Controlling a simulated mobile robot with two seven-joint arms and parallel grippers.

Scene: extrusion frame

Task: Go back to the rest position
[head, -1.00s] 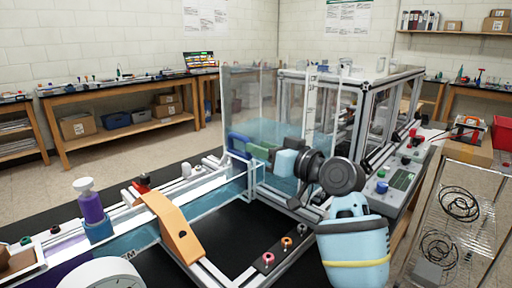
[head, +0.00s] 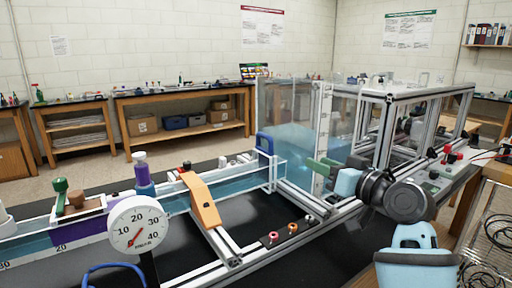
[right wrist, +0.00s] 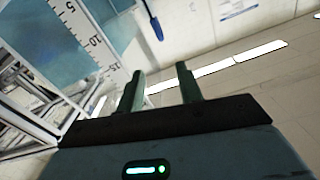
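My right gripper (head: 326,166) reaches in from the right in the head view, in front of the clear tank (head: 303,110). Its two green fingers are apart with nothing between them, as the right wrist view shows (right wrist: 158,88). A blue handle (head: 265,143) stands to the left of the fingers, apart from them in the picture. A blue handle also hangs in the right wrist view (right wrist: 153,22), beyond the fingertips. My left gripper is not in view.
The aluminium extrusion frame (head: 388,128) stands close behind my right arm. A white dial gauge (head: 137,224), an orange bracket (head: 200,199) and a purple-bodied bottle (head: 142,174) stand on the bench side. A wire rack (head: 492,225) is at the right.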

